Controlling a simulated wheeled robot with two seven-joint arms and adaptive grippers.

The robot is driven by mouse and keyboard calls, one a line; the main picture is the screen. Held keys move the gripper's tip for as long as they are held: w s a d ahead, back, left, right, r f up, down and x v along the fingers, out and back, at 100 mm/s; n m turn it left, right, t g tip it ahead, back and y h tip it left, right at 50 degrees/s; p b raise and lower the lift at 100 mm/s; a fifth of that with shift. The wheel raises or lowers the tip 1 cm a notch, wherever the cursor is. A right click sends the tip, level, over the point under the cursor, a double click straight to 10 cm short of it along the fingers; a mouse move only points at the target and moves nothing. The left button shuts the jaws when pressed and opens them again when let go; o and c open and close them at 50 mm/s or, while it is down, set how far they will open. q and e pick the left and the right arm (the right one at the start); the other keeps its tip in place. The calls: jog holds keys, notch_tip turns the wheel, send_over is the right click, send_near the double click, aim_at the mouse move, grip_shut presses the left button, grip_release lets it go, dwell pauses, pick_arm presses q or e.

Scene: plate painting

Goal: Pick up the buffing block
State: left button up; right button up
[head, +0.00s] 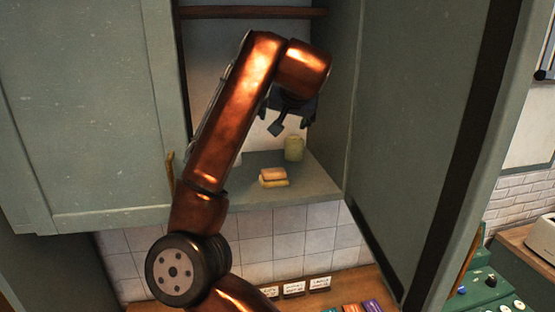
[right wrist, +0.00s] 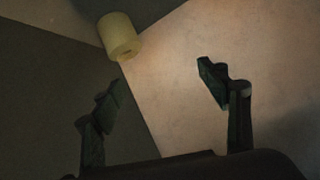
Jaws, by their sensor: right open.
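The likely buffing block (head: 273,176), a small two-layer block with a pinkish-orange top and a yellow underside, lies on the cabinet's bottom shelf (head: 312,184). I cannot tell whether it is one piece or two stacked pieces. My right gripper (head: 291,125) is open and empty inside the cabinet, above and behind the block and apart from it. In the right wrist view its two fingers (right wrist: 157,82) stand wide apart with nothing between them. The block does not show in that view. My left gripper is out of view.
A pale yellow cup-like object (head: 294,148) stands behind the block, near my right gripper; it also shows in the right wrist view (right wrist: 119,37). An open cabinet door (head: 425,120) stands at the right. Label cards (head: 294,288) stand on the counter below.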

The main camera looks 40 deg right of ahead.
aim_at(274, 171)
jog(key=s+a+f+n+g+y+p, duration=0.35)
jog(key=s+a+g, duration=0.25)
jog(key=s+a, duration=0.3)
jog(key=shift+n+y, duration=0.35)
jog(key=shift+n, duration=0.1)
jog(key=x, duration=0.4)
jog(key=w+x, duration=0.1)
jog(key=x, duration=0.2)
jog(key=shift+w+f, duration=0.2)
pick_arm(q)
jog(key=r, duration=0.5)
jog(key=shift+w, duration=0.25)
pick_arm(e)
jog(key=shift+c, duration=0.2)
jog(key=shift+s, duration=0.1)
jog(key=shift+c, duration=0.8)
jog(key=c, duration=1)
jog(key=shift+r, duration=0.1)
jog(key=shift+c, duration=0.2)
